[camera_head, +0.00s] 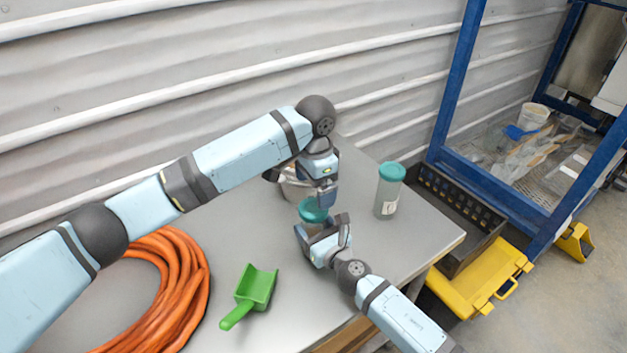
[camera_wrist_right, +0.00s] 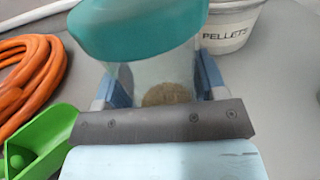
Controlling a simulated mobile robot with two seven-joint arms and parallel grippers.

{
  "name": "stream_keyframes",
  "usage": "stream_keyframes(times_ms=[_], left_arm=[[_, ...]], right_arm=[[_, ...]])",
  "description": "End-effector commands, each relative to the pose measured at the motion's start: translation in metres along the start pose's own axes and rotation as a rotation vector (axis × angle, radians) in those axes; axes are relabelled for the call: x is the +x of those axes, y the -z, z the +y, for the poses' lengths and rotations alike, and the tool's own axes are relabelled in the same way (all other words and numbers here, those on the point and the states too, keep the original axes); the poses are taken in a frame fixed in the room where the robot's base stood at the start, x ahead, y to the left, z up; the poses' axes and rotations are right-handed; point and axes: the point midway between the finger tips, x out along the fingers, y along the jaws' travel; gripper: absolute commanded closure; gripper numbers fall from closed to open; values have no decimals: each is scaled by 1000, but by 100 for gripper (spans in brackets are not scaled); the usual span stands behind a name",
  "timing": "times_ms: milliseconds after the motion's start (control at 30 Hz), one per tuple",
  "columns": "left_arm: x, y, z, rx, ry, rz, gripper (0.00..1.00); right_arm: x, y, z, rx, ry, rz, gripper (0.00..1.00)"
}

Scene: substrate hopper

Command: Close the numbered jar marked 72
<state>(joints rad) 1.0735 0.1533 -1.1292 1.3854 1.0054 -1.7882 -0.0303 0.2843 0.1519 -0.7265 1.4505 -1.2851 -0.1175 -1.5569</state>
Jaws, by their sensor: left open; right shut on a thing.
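A clear jar (camera_head: 312,228) with a teal lid (camera_head: 313,211) stands near the middle of the table. My right gripper (camera_head: 323,240) is shut on its body from the front. In the right wrist view the jar (camera_wrist_right: 165,75) is between the fingers, with brown matter inside and the teal lid (camera_wrist_right: 140,25) at its top. I cannot tell how firmly the lid sits. My left gripper (camera_head: 324,195) is open, pointing down just above the lid. A second clear jar (camera_head: 387,197) with a teal lid stands to the right, apart. No number is readable on either jar.
A pail marked PELLETS (camera_wrist_right: 230,25) stands behind the held jar, partly hidden by my left gripper in the head view. A green scoop (camera_head: 252,291) and a coiled orange hose (camera_head: 180,290) lie on the left. The table's right edge is beyond the second jar.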

Motion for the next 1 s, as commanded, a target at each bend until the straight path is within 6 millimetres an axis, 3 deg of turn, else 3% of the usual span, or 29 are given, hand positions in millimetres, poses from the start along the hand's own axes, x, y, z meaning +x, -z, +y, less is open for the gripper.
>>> stream_keyframes(times_ms=[133, 333, 767, 1000], left_arm=[[-6, 0, 0, -264, -3, -1, 6], [-11, -2, -1, -463, -2, -3, 6], [-11, -2, -1, -499, -2, -3, 6], [14, -2, -1, -498, -3, -5, 6]], right_arm=[[0, 0, 0, 0, 0, 0, 100], [0, 0, 0, 0, 0, 0, 100], [0, 0, 0, 0, 0, 0, 100], [0, 0, 0, 0, 0, 0, 100]])
